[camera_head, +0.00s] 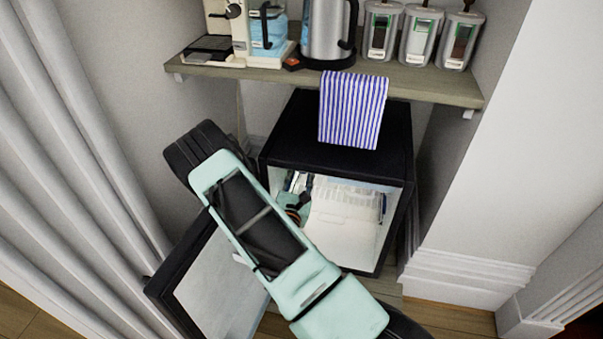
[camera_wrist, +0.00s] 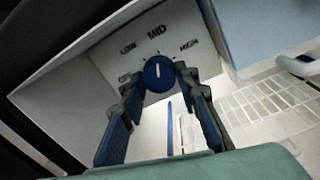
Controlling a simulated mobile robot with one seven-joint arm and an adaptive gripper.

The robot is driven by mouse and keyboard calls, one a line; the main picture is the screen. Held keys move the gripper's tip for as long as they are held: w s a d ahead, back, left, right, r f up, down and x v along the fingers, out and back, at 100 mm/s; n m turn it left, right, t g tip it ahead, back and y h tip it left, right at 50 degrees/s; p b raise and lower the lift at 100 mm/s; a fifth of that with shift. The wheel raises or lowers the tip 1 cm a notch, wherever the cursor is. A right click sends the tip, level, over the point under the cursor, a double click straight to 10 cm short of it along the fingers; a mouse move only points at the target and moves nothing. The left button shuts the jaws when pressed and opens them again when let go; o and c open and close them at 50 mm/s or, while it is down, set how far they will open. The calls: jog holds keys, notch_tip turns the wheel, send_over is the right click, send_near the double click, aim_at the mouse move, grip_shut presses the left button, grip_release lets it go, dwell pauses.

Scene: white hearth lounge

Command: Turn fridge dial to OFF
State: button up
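The fridge dial (camera_wrist: 158,73) is a round blue knob on a pale panel inside the fridge. Its white mark points up, towards MID. LOW is to the left of MID and HIGH to the right; a label at the far left is partly hidden by a finger. My gripper (camera_wrist: 160,80) is open, with one fingertip on each side of the dial; I cannot tell whether they touch it. In the head view, my gripper (camera_head: 294,208) reaches into the open black fridge (camera_head: 395,135), and the dial is hidden.
The fridge door (camera_head: 215,285) stands open at the lower left, under my arm. A striped cloth (camera_head: 352,110) hangs over the fridge top. A wooden shelf (camera_head: 430,85) above holds a kettle (camera_head: 327,30), a coffee machine (camera_head: 225,30) and several canisters. A white rack (camera_wrist: 265,105) is inside the fridge.

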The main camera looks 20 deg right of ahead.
jog(key=c, duration=0.4)
jog(key=shift+c, duration=0.2)
jog(key=shift+r+n+p, duration=0.1)
jog(key=shift+n+p, duration=0.2)
jog(key=shift+p, duration=0.05)
jog(key=n+p, duration=0.5)
jog(key=n, duration=0.4)
jog(key=n+g+p, duration=0.1)
jog(key=n+p, duration=0.4)
jog(key=n, duration=0.4)
jog(key=shift+s+h, duration=0.1)
jog(key=shift+h, duration=0.2)
jog(key=shift+n, duration=0.4)
jog(key=o, duration=1.1)
